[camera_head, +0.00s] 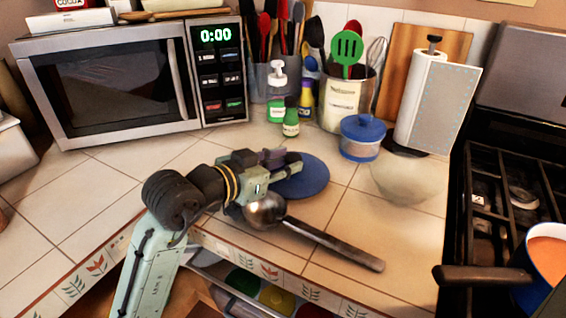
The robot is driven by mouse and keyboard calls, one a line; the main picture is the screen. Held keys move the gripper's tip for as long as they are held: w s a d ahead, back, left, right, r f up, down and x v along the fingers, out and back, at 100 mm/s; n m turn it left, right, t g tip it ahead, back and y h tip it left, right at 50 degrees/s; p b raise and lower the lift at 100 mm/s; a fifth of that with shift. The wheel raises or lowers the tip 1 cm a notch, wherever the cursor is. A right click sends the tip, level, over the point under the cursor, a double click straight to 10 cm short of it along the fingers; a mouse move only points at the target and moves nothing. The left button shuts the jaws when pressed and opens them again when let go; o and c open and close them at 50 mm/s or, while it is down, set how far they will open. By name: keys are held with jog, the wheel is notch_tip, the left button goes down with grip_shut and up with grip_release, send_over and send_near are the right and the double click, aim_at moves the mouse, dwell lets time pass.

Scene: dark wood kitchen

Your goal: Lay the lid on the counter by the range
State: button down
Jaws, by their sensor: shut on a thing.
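The round blue lid (312,177) lies roughly level over the tiled counter, right of the middle of the counter's front part. My gripper (288,163) reaches in from the lower left and is shut on the lid at its near left side. The gripper covers part of the lid, so the grasp point is hidden. I cannot tell whether the lid touches the tiles or hangs just above them.
A metal ladle (335,243) lies close in front of the lid. A blue-lidded jar (361,140), bottles, a utensil crock (345,103) and a paper towel roll (435,100) stand behind. A blue pot (543,262) of orange liquid sits on the range, its handle pointing left.

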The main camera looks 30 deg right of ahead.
jog(key=shift+f, duration=0.3)
jog(key=c, duration=1.2)
grip_release()
jog(key=shift+r, duration=0.1)
jog(key=shift+r+p, duration=0.5)
jog(key=shift+r, duration=0.1)
jog(key=b+v, duration=0.2)
jog(key=v, duration=1)
jog(key=shift+f, duration=0.1)
